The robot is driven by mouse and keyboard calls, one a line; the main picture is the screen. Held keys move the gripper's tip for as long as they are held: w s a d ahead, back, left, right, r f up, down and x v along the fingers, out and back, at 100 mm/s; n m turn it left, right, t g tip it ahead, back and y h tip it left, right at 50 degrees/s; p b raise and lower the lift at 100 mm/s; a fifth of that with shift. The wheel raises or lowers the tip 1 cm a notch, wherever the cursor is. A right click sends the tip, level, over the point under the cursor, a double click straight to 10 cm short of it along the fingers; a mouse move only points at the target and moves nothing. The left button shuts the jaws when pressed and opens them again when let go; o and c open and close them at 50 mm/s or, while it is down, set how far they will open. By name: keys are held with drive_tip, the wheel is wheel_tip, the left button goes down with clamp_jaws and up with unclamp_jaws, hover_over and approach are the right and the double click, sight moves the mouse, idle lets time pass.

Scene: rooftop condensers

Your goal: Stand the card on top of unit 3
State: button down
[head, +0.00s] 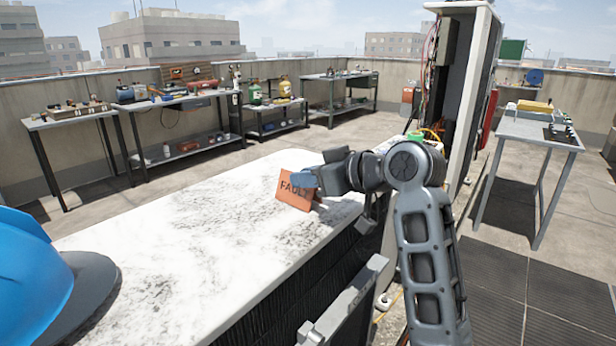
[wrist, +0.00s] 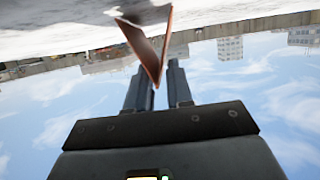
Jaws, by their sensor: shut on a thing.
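An orange folded card (head: 293,190) marked "FAULT" stands roughly upright, slightly tilted, at the white, grey-stained top of a condenser unit (head: 190,225). No unit number shows. My gripper (head: 312,180) reaches in from the right and is shut on the card. In the wrist view, which is upside down, the card (wrist: 152,40) shows edge-on as a V between the fingertips of my gripper (wrist: 158,75). The unit's pale top (wrist: 60,15) lies at the picture's top. I cannot tell whether the card's lower edges touch the surface.
A blue hard hat (head: 35,265) sits on the unit's near left end. An open tall cabinet (head: 475,90) with wiring stands behind my arm. Workbenches (head: 180,98) line the back wall, and another table (head: 540,132) stands at right. The unit top's middle is clear.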

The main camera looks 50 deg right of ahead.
drive_tip(key=c, duration=1)
unclamp_jaws()
drive_tip(key=p+v, duration=0.1)
drive_tip(key=v, duration=1.1)
